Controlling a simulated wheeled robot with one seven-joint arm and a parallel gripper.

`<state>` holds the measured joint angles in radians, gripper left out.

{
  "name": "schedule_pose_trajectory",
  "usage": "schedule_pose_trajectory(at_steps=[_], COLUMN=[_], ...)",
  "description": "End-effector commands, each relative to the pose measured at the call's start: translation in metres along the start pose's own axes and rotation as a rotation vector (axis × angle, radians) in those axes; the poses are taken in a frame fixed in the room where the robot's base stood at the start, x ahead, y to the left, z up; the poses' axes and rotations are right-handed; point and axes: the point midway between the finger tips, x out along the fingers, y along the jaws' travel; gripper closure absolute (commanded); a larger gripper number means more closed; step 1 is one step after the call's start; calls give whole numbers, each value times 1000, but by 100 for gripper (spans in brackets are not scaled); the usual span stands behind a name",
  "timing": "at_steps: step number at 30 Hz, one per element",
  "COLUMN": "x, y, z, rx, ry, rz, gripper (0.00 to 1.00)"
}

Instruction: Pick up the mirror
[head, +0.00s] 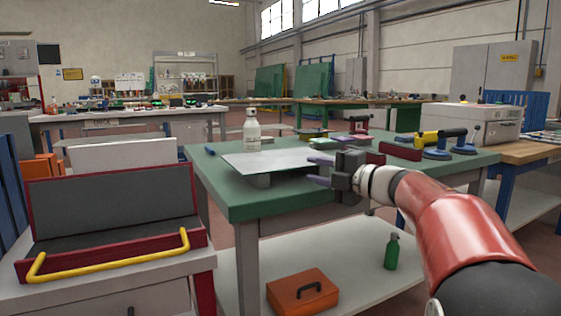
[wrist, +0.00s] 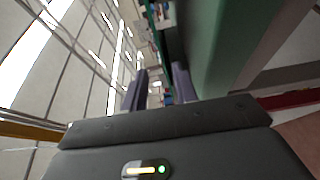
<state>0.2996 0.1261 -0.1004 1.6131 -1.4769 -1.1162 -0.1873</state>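The mirror (head: 265,161) looks like a thin, pale flat sheet lying level on the green-topped table in the head view. I see no mirror clearly in that gap. I cannot tell whether a finger touches the mirror.
The green table (head: 232,203) also holds a white bottle (head: 251,130) behind the mirror and suction-cup handles (head: 449,146) at the right. A red-framed case with a yellow handle (head: 110,265) stands front left. An orange toolbox (head: 300,292) and green bottle (head: 391,252) sit on the lower shelf.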

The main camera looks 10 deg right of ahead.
Motion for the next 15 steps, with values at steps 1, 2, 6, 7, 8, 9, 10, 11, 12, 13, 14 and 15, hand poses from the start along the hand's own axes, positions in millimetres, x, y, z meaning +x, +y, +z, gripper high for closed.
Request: schedule_pose_trajectory(at_steps=[1,2,6,7,8,9,10,11,12,13,14,15], x=[9,13,33,36,38,40,41,41,41,41,41,41], y=[-4,-5,-5,-5,-5,-5,-5,-5,-5,-4,-4,-4], z=[0,1,1,1,1,1,1,2,2,2,2,1], rx=[1,1,0,1,1,1,1,1,1,1,1,1], ry=[3,3,1,1,0,0,-1,-2,-2,-2,-2,-2], rz=[0,0,1,2,2,2,2,2,2,2,2,2], gripper=[71,71,71,71,71,71,71,71,71,71,71,71])
